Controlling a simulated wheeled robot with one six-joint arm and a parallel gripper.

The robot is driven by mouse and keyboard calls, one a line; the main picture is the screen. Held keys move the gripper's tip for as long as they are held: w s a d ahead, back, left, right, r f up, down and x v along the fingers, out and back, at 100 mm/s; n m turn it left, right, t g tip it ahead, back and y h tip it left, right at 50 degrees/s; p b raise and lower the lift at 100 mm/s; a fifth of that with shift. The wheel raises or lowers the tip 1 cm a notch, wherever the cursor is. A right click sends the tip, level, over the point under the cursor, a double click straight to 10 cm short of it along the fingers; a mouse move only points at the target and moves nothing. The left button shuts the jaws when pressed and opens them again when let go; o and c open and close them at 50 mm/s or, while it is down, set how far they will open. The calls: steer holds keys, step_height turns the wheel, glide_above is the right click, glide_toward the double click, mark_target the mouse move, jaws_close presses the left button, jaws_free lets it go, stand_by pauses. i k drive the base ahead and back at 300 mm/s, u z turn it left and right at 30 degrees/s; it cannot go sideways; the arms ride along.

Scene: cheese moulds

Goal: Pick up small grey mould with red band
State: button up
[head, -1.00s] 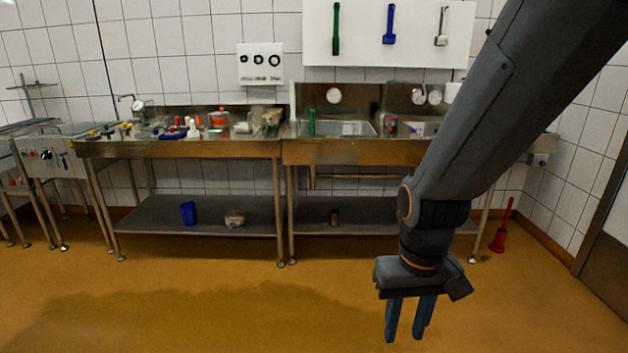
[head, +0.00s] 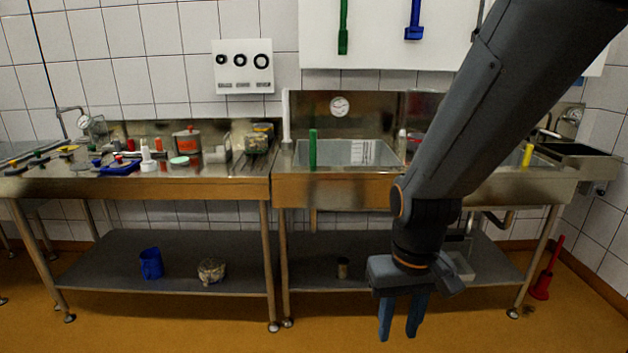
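A grey container with a red-orange band (head: 187,140) stands on the left steel counter, towards the back. It looks like the grey mould with red band, but it is small and blurred. My gripper (head: 402,318) hangs low in front of the right-hand bench, fingers pointing down. Its two blue fingers are apart with nothing between them. It is far to the right of the banded container, below counter height and nearer to me.
The left counter (head: 150,187) holds a blue tray (head: 120,167), white bottles, a pale green disc (head: 179,160) and a clear box (head: 257,143). A green upright piece (head: 312,149) stands by the sink. A blue jug (head: 151,263) sits on the lower shelf. Floor in front is clear.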

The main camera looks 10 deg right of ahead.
mark_target(414, 140)
steer(key=z, duration=0.25)
steer(key=i, duration=0.5)
steer(key=z, duration=1.45)
steer(key=i, duration=1.95)
steer(key=u, duration=0.85)
